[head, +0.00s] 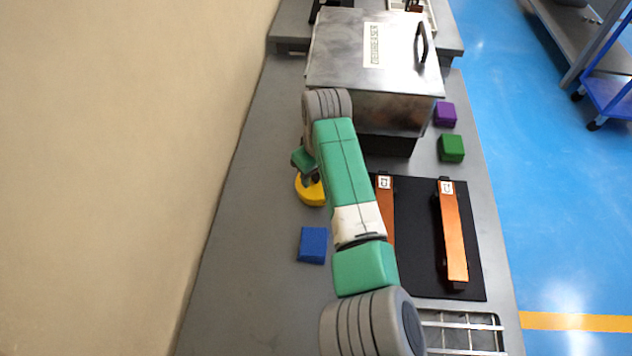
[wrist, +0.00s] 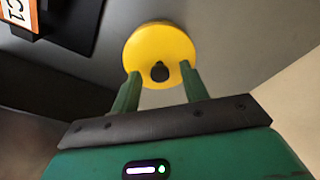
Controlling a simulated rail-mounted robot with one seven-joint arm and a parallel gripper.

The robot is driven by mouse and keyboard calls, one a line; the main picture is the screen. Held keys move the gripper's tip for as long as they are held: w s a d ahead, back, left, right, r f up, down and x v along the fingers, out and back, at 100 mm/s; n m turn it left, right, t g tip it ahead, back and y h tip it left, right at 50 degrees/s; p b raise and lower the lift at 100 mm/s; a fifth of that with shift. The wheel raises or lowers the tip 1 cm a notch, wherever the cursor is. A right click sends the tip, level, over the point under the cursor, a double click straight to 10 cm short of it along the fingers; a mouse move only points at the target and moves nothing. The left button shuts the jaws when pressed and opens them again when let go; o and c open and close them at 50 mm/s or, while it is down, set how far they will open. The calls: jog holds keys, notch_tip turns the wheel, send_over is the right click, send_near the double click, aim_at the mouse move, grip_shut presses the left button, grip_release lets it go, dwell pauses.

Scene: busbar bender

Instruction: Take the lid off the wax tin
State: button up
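The wax tin shows as a round yellow shape with a dark knob on top; its yellow lid (wrist: 158,42) faces the camera in the wrist view. In the head view the yellow lid (head: 308,194) is partly hidden by my arm. My gripper (wrist: 160,78) is open, its two green fingertips at either side of the dark knob (wrist: 160,71) in the picture, with gaps between. I cannot tell how far above the lid they are. In the head view my gripper's tip is mostly hidden above the tin.
A metal degreaser box (head: 338,60) with a handle stands behind the tin. A blue block (head: 312,245) sits in front of it. A black mat (head: 415,235) with copper-coloured bars (head: 454,235) lies to the right. Green (head: 451,148) and purple (head: 445,114) blocks are farther right. A wall runs along the left.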

aim_at(316, 175)
grip_shut()
jog(key=shift+r, duration=0.1)
jog(key=shift+r, duration=0.25)
notch_tip(316, 175, up, 3)
jog(key=shift+r+p, duration=0.2)
jog(key=shift+p, duration=0.9)
jog(key=s+d+p, duration=0.4)
jog(key=s+d, duration=0.5)
jog(key=d, duration=0.4)
jog(key=shift+s+r, duration=0.3)
jog(key=shift+r, duration=0.15)
